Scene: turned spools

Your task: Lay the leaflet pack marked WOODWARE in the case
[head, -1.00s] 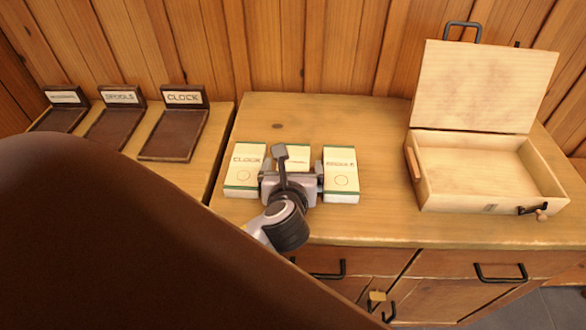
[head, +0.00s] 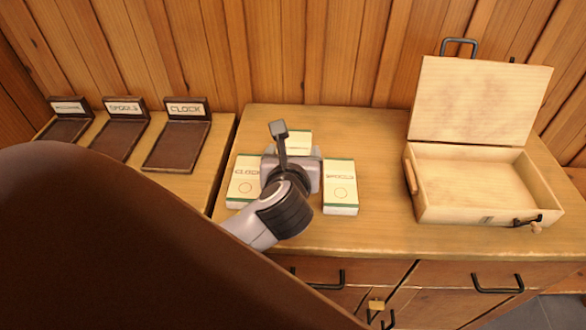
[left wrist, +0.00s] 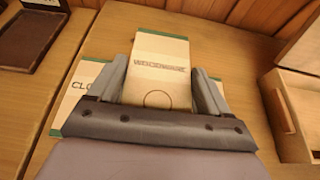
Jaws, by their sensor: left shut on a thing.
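The leaflet pack marked WOODWARE (left wrist: 160,52) is cream with a green end and a printed circle. In the left wrist view it lies between the two fingers of my left gripper (left wrist: 162,82), which is shut on its sides. In the head view the gripper (head: 292,162) covers most of this pack (head: 298,142), which appears held a little above the table. The pale wooden case (head: 465,213) stands open and empty at the right, its lid (head: 480,100) raised at the back. My right gripper is not in view.
A CLOCK pack (head: 240,190) and another pack, seemingly marked SPOOLS (head: 340,190), lie left and right of my gripper. Dark trays with name cards, such as the CLOCK tray (head: 178,147), stand on the left. The tabletop (head: 383,180) is clear between the packs and case.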

